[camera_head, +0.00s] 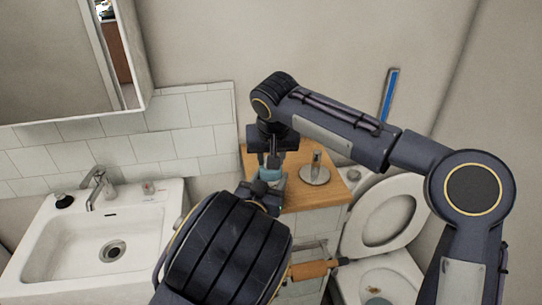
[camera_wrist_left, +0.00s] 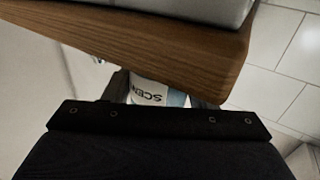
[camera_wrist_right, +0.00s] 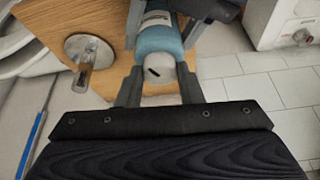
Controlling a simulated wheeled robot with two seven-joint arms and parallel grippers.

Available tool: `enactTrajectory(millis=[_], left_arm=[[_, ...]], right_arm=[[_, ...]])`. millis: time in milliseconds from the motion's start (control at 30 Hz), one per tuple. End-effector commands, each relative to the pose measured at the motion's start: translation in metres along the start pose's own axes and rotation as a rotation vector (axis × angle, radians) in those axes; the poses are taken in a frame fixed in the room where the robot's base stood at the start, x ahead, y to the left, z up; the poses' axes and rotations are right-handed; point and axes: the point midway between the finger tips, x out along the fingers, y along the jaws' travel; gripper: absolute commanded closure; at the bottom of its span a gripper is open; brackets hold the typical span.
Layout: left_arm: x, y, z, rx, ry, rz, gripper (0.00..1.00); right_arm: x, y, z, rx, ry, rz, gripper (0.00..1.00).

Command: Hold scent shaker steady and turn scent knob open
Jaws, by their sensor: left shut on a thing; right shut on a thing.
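The scent shaker (camera_head: 271,174) stands between my two grippers above the wooden cabinet top in the head view. My left gripper (camera_head: 266,187) is shut on its body from the front. In the left wrist view the shaker (camera_wrist_left: 150,93) shows a white label reading "SCEN" between the fingers. My right gripper (camera_head: 272,160) comes down from above. In the right wrist view its fingers are shut around the pale scent knob (camera_wrist_right: 160,74) on the end of the blue shaker body (camera_wrist_right: 158,40). A dark slot mark shows on the knob. The shaker's base is hidden.
The wooden cabinet top (camera_head: 325,191) also holds a metal stand (camera_head: 315,174) right of the shaker. A toilet (camera_head: 385,222) is at right, a white sink (camera_head: 70,225) with tap at left. A blue object (camera_head: 390,95) is on the back wall.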

Motion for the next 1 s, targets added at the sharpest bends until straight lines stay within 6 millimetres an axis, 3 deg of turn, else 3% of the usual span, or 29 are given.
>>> enactTrajectory(millis=[267,1000], left_arm=[[0.0000,-0.0005,0.0000,0.000,0.000,-0.001,0.75],[-0.0001,-0.0009,0.0001,0.000,0.000,-0.002,0.75]], right_arm=[[-0.0006,0.0025,-0.0004,-0.145,0.002,-0.059,0.90],[0.0016,0.0078,-0.0035,-0.783,-0.001,-0.326,0.90]])
